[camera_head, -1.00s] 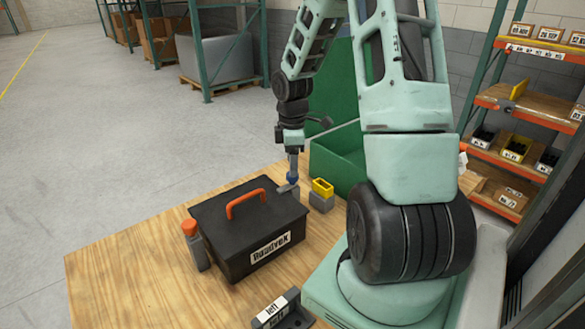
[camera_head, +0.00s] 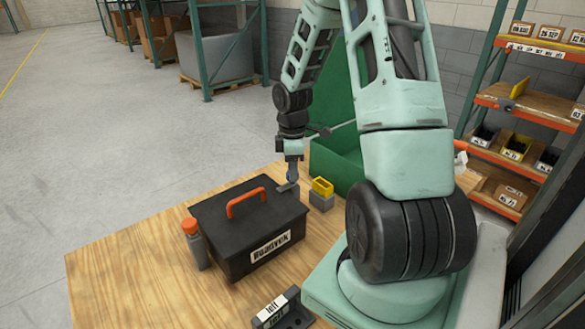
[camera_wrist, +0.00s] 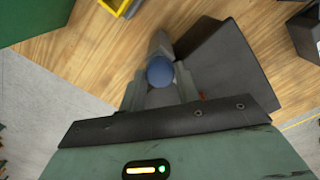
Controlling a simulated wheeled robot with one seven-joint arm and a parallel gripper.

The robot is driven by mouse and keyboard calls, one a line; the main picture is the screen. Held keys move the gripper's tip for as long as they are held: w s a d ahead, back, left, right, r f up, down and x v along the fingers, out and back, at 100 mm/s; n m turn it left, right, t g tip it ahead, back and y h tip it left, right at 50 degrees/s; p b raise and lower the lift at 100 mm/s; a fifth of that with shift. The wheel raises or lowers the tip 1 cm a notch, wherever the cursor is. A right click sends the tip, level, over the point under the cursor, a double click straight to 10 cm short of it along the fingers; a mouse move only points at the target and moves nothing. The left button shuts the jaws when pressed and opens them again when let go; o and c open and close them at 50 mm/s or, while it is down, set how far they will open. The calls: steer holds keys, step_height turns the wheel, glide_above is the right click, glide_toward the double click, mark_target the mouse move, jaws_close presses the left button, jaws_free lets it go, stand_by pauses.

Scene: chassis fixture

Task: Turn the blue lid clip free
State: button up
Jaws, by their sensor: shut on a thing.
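The black box (camera_head: 240,220) stands on the wooden table with an orange handle (camera_head: 245,201) on its closed lid and a white label on its front. The blue clip (camera_head: 293,177) is at the box's back right edge, with a grey piece (camera_head: 286,187) just below it. My gripper (camera_head: 293,168) reaches down from above and is shut on the clip. In the wrist view, the clip's round blue top (camera_wrist: 160,71) sits between the fingers of my gripper (camera_wrist: 160,88), beside the box (camera_wrist: 237,65). The fingers hide part of the clip.
A grey bottle with an orange cap (camera_head: 190,227) stands close to the box's left side. A yellow piece in a grey block (camera_head: 321,190) is close on the right. A green bin (camera_head: 338,158) stands behind it. A labelled dark block (camera_head: 282,309) is in front. The table's left part is clear.

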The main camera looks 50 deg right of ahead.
steer(key=shift+m, duration=0.3)
steer(key=m, duration=0.3)
steer(key=shift+m, duration=0.3)
steer(key=m, duration=0.4)
steer(key=shift+m, duration=0.3)
steer(key=m, duration=0.4)
steer(key=shift+m+p, duration=0.3)
steer(key=shift+m, duration=2.2)
steer(key=o, duration=1)
step_height(320, 180, up, 18)
steer(key=shift+f+b, duration=0.25)
steer(key=shift+b, duration=0.85)
